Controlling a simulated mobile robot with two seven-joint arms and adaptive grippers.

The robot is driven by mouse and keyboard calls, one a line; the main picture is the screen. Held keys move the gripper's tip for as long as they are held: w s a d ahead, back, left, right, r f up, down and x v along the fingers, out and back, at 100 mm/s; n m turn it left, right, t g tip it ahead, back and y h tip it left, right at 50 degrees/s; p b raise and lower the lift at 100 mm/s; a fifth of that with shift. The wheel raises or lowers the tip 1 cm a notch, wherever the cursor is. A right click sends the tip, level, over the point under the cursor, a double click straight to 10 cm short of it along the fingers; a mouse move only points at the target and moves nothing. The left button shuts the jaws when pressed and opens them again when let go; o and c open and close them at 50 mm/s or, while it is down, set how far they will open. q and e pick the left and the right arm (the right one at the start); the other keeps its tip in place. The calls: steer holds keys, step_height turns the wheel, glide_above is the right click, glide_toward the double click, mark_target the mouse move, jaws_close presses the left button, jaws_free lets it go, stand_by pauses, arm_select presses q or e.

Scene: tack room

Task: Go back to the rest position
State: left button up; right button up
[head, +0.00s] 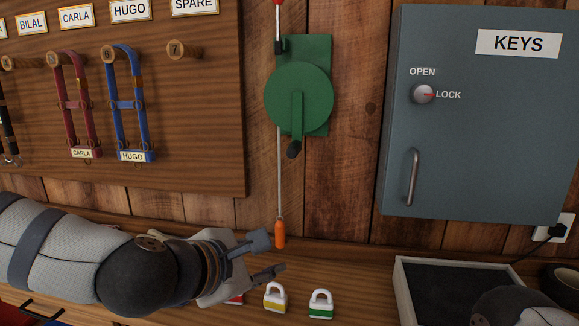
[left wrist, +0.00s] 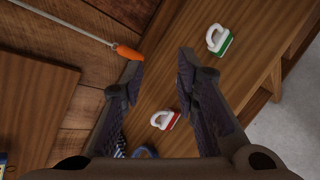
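My left gripper (head: 272,256) reaches in from the left, above the wooden counter. Its two fingers are apart with nothing between them, which the left wrist view (left wrist: 160,68) also shows. An orange-ended rod or cord (head: 280,234) hangs by the wall just beyond the upper fingertip; in the left wrist view its orange end (left wrist: 128,52) is close to the left finger, and I cannot tell if they touch. My right gripper is not in view; a dark rounded part, probably of my right arm, shows at the lower right of the head view.
Padlocks with yellow (head: 275,299), green (head: 321,304) and red (left wrist: 165,120) bands are on the counter below the gripper. A green crank box (head: 308,62) and a grey key cabinet (head: 480,170) are on the wall. A dark-lined tray (head: 402,291) is at right.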

arm_select(q)
steer(key=s+a+f+m+g+y, duration=0.15)
steer(key=s+f+m, duration=0.25)
steer(key=s+f, duration=0.4)
steer(key=s+a+f+m+g+p, duration=0.1)
steer(key=s+a+f+m+g, duration=0.15)
steer(key=s+f, duration=0.5)
steer(key=s+a+f+m+g+y, duration=0.1)
steer(key=s+f+m+g, duration=0.4)
steer(key=f, duration=0.6)
steer(key=s+a+f+m+g+y, duration=0.1)
steer(key=s+a+m, duration=0.3)
steer(key=s, duration=0.7)
steer(key=s+a+f+m+g+y, duration=0.2)
steer(key=s+a+f+m+g, duration=0.1)
steer(key=s+a, duration=0.6)
steer(key=s+f+m, duration=0.1)
steer(key=s, duration=0.1)
steer(key=shift+s+m+p, duration=0.35)
steer(key=shift+p, duration=0.05)
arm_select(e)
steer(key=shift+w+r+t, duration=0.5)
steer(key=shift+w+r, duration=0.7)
arm_select(q)
steer(key=shift+d, duration=0.1)
